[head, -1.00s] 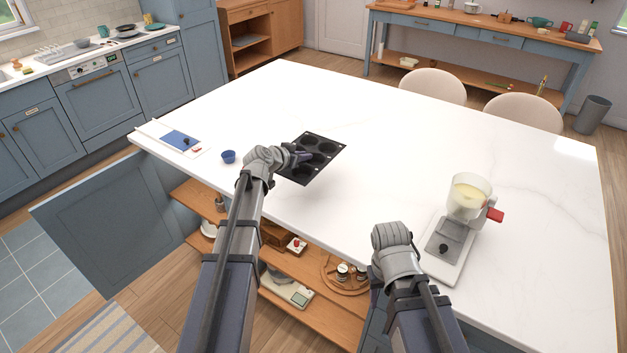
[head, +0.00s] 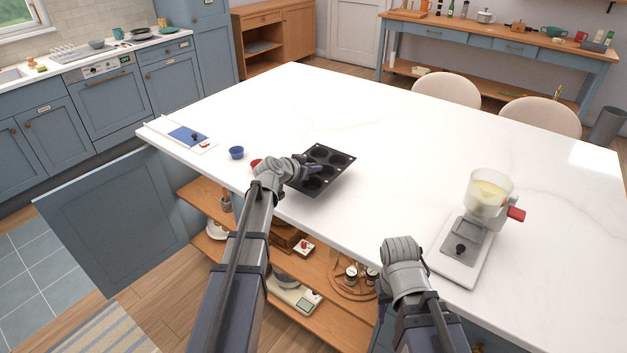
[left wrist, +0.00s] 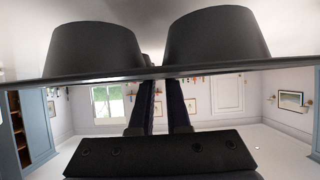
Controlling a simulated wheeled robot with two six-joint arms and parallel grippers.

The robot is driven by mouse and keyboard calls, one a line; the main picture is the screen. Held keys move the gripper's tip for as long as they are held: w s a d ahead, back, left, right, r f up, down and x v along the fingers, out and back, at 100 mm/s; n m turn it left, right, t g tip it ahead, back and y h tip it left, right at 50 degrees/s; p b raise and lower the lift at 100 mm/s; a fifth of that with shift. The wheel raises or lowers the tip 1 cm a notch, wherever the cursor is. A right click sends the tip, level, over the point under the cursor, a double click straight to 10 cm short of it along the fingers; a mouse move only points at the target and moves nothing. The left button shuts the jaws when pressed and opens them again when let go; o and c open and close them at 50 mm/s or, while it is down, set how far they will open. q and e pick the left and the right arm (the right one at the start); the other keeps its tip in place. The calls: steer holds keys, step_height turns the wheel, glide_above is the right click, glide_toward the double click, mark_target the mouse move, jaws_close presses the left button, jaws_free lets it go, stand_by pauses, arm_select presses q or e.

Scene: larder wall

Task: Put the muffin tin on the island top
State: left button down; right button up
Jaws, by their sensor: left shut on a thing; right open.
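The black muffin tin (head: 338,178) is over the near-left part of the white island top (head: 420,140), with its dark cups showing. My left gripper (head: 312,168) is shut on the tin's near-left edge. In the left wrist view the tin's rim (left wrist: 250,68) crosses between the fingers, and two cups (left wrist: 220,40) stick out towards a pale surface. I cannot tell whether the tin touches the top. My right gripper (head: 400,252) is open and empty at the island's near edge; its fingers are hardly visible.
A small blue bowl (head: 236,153) and a partly hidden red thing (head: 256,164) are left of the tin. A board with a blue sheet (head: 187,136) lies at the left corner. The middle of the top is clear.

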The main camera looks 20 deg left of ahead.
arm_select(q)
step_height(320, 180, down, 4)
steer(key=b, duration=0.3)
steer(key=shift+r, duration=0.25)
steer(key=c, duration=1.3)
jaws_free()
steer(key=o, duration=0.4)
